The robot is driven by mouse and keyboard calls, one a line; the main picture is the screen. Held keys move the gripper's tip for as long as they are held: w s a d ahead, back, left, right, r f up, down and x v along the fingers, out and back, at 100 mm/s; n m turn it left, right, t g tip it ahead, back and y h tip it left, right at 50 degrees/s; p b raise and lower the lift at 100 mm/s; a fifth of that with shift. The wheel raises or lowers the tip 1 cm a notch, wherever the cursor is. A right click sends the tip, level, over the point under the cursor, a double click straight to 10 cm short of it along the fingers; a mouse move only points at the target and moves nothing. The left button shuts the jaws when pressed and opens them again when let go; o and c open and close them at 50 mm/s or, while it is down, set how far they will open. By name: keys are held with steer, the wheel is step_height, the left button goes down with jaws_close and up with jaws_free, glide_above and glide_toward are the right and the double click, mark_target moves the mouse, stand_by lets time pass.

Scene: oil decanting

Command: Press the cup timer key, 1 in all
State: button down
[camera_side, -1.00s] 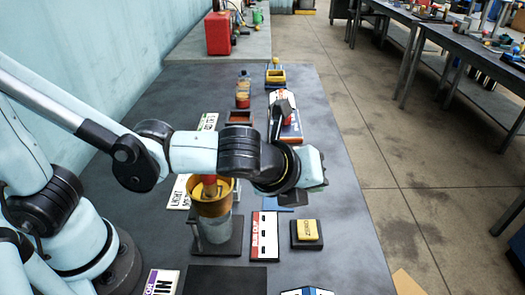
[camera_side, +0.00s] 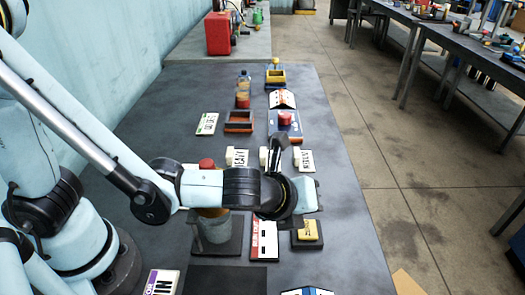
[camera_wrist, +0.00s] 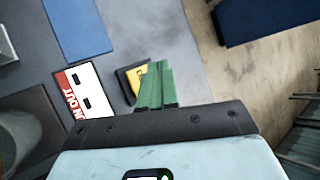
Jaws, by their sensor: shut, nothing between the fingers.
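A yellow key (camera_side: 307,230) with dark lettering sits on a black base at the near right of the bench. I take it to be the cup timer key; its lettering is too small to read surely. Beside it on the left lies a white and red panel (camera_side: 264,238) with dark slots. The wrist view shows the key (camera_wrist: 136,78) partly hidden behind my green fingers, and the panel (camera_wrist: 83,92) to their left. My gripper (camera_wrist: 155,88) is shut and empty, pointing down over the key's area. I cannot tell whether the fingertips touch the key.
A cup stand with a clear vessel (camera_side: 215,230) stands left of the panel, partly hidden by my arm. A red button (camera_side: 286,118) on a blue base and white label cards (camera_side: 303,160) lie farther back. A dark mat (camera_side: 225,280) lies in front. The bench's right edge is close.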

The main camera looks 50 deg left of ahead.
mark_target(303, 231)
steer(key=shift+f, duration=1.75)
steer(key=shift+f, duration=0.1)
stand_by(0.7)
steer(key=shift+f, duration=0.3)
steer(key=shift+f, duration=0.4)
stand_by(0.7)
steer(key=shift+r, duration=0.85)
steer(key=shift+r, duration=0.1)
steer(key=shift+r, duration=2.4)
